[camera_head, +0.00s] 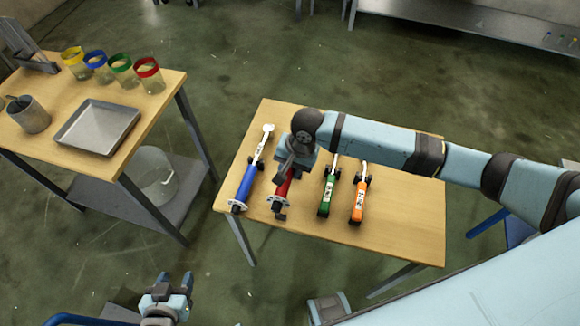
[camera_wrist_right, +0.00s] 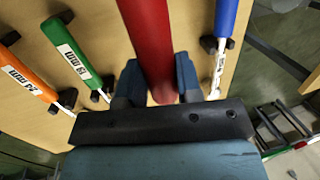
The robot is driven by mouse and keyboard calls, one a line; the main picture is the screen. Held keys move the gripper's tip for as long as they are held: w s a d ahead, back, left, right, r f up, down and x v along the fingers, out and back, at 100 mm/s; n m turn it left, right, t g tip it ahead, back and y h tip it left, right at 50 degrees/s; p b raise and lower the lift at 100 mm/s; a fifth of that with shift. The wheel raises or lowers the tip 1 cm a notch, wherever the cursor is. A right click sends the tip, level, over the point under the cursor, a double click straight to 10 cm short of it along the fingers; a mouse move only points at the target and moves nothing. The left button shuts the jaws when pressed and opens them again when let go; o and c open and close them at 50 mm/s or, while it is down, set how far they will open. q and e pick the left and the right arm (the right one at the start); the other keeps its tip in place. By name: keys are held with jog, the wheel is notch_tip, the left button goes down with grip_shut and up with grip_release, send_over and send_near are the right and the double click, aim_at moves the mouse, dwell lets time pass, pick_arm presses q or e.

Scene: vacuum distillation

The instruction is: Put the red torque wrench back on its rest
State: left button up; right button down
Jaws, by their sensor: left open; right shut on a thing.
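The red torque wrench (camera_head: 282,194) is over the wooden table, between the blue wrench (camera_head: 246,180) and the green wrench (camera_head: 327,194). My right gripper (camera_head: 292,165) is shut on it from above and hides its upper part in the head view. In the right wrist view the red handle (camera_wrist_right: 150,45) runs between the two fingers of my right gripper (camera_wrist_right: 158,88). My left gripper (camera_head: 172,288) is open and empty at the lower left, away from the table.
An orange wrench (camera_head: 360,198) lies on rests right of the green one. The wrench table (camera_head: 410,225) is bare at its right end. A side table (camera_head: 60,160) at the left holds a metal tray (camera_head: 97,127) and several colour-rimmed jars. A clear bucket (camera_head: 155,180) stands below.

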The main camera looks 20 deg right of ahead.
jog(key=shift+r, duration=0.15)
jog(key=shift+r+p, duration=0.15)
jog(key=shift+p, duration=0.65)
jog(key=shift+f, duration=0.75)
jog(key=shift+f+b, duration=0.5)
jog(key=shift+f, duration=1.95)
jog(key=shift+r, duration=0.1)
jog(key=shift+p, duration=0.45)
